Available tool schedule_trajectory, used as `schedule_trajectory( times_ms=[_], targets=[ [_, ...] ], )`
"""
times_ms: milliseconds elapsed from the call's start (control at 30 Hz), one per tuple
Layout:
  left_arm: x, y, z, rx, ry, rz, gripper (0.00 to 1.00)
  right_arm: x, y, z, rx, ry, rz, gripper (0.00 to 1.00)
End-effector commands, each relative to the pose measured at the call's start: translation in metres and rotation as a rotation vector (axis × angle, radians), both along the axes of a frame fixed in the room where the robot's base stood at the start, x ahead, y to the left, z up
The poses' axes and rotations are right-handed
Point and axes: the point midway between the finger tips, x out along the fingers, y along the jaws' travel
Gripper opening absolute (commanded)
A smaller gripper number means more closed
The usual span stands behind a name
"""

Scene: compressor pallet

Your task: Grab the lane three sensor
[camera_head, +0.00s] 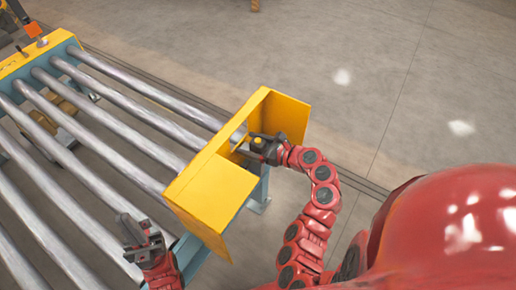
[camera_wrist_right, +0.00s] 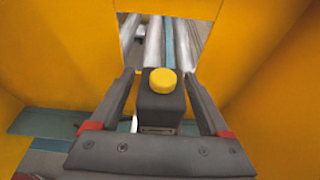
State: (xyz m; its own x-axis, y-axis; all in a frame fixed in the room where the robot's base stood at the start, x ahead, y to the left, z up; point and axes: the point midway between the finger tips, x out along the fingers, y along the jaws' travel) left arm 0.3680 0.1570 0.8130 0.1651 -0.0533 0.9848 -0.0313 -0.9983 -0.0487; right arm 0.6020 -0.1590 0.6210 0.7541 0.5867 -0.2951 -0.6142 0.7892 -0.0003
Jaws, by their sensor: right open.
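The sensor (camera_wrist_right: 160,101) is a dark grey block with a round yellow cap on top, in the middle of the right wrist view. It is inside a yellow guard (camera_head: 215,187) at the end of the roller conveyor. My right gripper (camera_wrist_right: 161,80) is open, with one finger on each side of the sensor and narrow gaps visible. In the head view my right gripper (camera_head: 258,148) reaches into the guard, and the sensor is small there. My left gripper (camera_head: 139,232) is over the rollers at the lower left, its fingers apart and empty.
Long metal rollers (camera_head: 120,130) run from the guard to the upper left, ending at another yellow end plate (camera_head: 35,60). The guard's side plates flank my right gripper closely.

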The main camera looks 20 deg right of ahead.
Motion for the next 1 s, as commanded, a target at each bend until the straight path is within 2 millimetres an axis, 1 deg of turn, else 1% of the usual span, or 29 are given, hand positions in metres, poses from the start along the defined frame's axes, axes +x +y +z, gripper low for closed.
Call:
schedule_trajectory(
  times_ms=[33, 67, 100, 167, 300, 367, 400, 467, 800, 867, 1000],
  targets=[
    [0.000, 0.000, 0.000, 0.000, 0.000, 0.000, 0.00, 0.000, 0.000, 0.000, 0.000, 0.000, 0.000, 0.76],
    [0.000, 0.000, 0.000, 0.000, 0.000, 0.000, 0.00, 0.000, 0.000, 0.000, 0.000, 0.000, 0.000, 0.71],
    [0.000, 0.000, 0.000, 0.000, 0.000, 0.000, 0.00, 0.000, 0.000, 0.000, 0.000, 0.000, 0.000, 0.64],
    [0.000, 0.000, 0.000, 0.000, 0.000, 0.000, 0.00, 0.000, 0.000, 0.000, 0.000, 0.000, 0.000, 0.53],
    [0.000, 0.000, 0.000, 0.000, 0.000, 0.000, 0.00, 0.000, 0.000, 0.000, 0.000, 0.000, 0.001, 0.28],
    [0.000, 0.000, 0.000, 0.000, 0.000, 0.000, 0.00, 0.000, 0.000, 0.000, 0.000, 0.000, 0.001, 0.17],
    [0.000, 0.000, 0.000, 0.000, 0.000, 0.000, 0.00, 0.000, 0.000, 0.000, 0.000, 0.000, 0.001, 0.10],
    [0.000, 0.000, 0.000, 0.000, 0.000, 0.000, 0.00, 0.000, 0.000, 0.000, 0.000, 0.000, 0.001, 0.00],
    [0.000, 0.000, 0.000, 0.000, 0.000, 0.000, 0.00, 0.000, 0.000, 0.001, 0.000, 0.000, 0.001, 0.00],
    [0.000, 0.000, 0.001, 0.000, 0.000, 0.000, 0.00, 0.000, 0.000, 0.003, 0.000, -0.001, 0.001, 0.00],
    [0.000, 0.000, 0.006, 0.000, 0.000, 0.000, 0.00, 0.000, 0.000, 0.014, 0.000, -0.002, 0.003, 0.00]
  ],
)
